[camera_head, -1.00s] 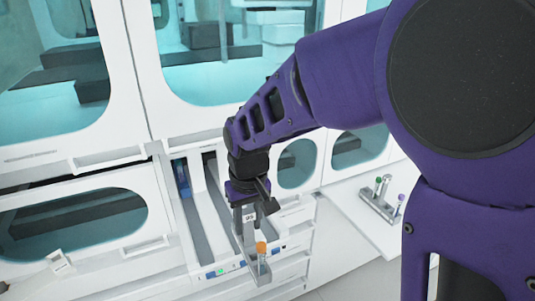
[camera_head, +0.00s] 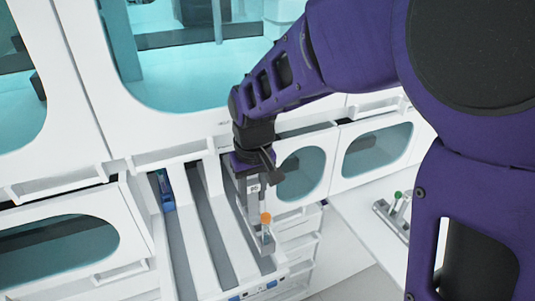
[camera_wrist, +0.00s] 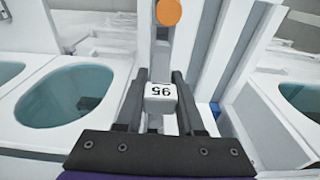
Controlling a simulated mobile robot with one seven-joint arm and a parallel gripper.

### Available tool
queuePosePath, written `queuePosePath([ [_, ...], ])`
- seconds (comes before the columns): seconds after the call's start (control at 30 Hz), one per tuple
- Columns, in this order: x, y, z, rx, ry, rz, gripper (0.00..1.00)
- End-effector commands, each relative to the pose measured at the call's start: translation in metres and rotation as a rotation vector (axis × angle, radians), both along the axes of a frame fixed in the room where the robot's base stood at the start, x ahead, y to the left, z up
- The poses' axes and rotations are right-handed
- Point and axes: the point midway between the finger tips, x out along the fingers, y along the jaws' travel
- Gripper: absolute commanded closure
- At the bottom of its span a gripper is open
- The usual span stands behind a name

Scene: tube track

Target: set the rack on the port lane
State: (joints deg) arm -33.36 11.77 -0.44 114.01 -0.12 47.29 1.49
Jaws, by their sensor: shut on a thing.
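My gripper (camera_head: 252,198) points down over the right side of the white track unit. It is shut on the narrow grey rack (camera_head: 266,246) by the rack's back end. The rack holds one tube with an orange cap (camera_head: 266,218) at its front end. In the wrist view, the rack's white end block marked 95 (camera_wrist: 160,97) sits between the fingers (camera_wrist: 160,78). The orange cap (camera_wrist: 168,12) shows above it. The track (camera_head: 203,262) has several grey lanes running front to back. The rack lines up with the rightmost lane. I cannot tell whether it touches the lane floor, nor which lane is the port lane.
A blue item (camera_head: 166,193) sits at the back of the leftmost lane. White cabinets with teal windows (camera_head: 305,175) stand behind and beside the track. Another rack with capped tubes (camera_head: 392,217) lies on the white side shelf (camera_head: 365,235) at right.

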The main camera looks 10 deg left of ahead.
Motion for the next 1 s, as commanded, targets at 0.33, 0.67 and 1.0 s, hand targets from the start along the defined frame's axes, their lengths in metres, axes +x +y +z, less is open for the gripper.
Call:
queuePosePath([
  [0.33, 0.000, 0.000, -0.022, 0.000, 0.000, 0.000, 1.00],
  [0.67, 0.000, 0.000, -0.048, -0.001, 0.001, 0.000, 1.00],
  [1.0, 0.000, 0.000, -0.049, 0.000, 0.000, 0.000, 1.00],
])
